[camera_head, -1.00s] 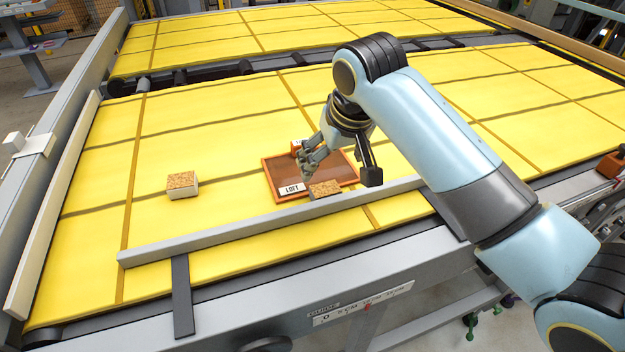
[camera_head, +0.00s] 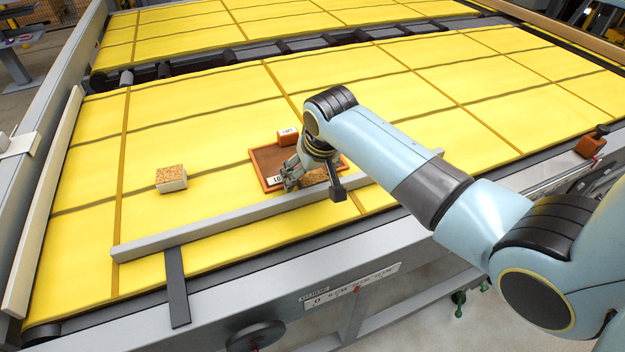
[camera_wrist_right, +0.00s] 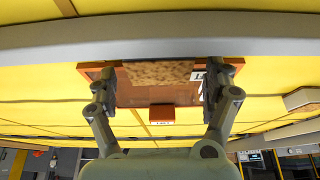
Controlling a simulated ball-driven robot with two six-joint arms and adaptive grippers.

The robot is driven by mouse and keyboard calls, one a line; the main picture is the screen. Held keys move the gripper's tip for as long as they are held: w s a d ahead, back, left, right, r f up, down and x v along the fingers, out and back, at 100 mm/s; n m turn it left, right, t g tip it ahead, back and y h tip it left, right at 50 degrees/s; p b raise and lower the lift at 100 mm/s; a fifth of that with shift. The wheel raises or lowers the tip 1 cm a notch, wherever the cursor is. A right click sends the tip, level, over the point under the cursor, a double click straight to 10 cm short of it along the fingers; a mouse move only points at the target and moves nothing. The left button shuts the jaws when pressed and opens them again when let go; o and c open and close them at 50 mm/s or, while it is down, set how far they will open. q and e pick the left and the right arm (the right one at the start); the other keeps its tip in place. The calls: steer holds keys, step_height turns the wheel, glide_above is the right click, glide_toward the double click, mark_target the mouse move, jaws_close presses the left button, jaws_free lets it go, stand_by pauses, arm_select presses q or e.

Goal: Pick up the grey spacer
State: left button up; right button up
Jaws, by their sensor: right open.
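No block looks plainly grey, so I cannot tell for sure which is the spacer. A cork-topped block (camera_head: 314,176) sits at the near edge of the orange-rimmed brown tray (camera_head: 265,160); my right gripper partly covers it. The block also shows in the right wrist view (camera_wrist_right: 155,73). Another cork-topped block with pale sides (camera_head: 171,179) stands left of the tray on the yellow surface. My right gripper (camera_head: 314,181) is open over the tray's near block. In the right wrist view its fingers (camera_wrist_right: 161,85) stand apart, either side of the block, with no clear contact. My left gripper is out of view.
An orange labelled block (camera_head: 288,137) stands at the tray's far edge. A long grey rail (camera_head: 215,220) runs close along the tray's near side. Another orange block (camera_head: 590,146) lies far right.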

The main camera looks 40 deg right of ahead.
steer(key=c, duration=1.4)
steer(key=shift+o, duration=0.2)
steer(key=shift+r, duration=0.15)
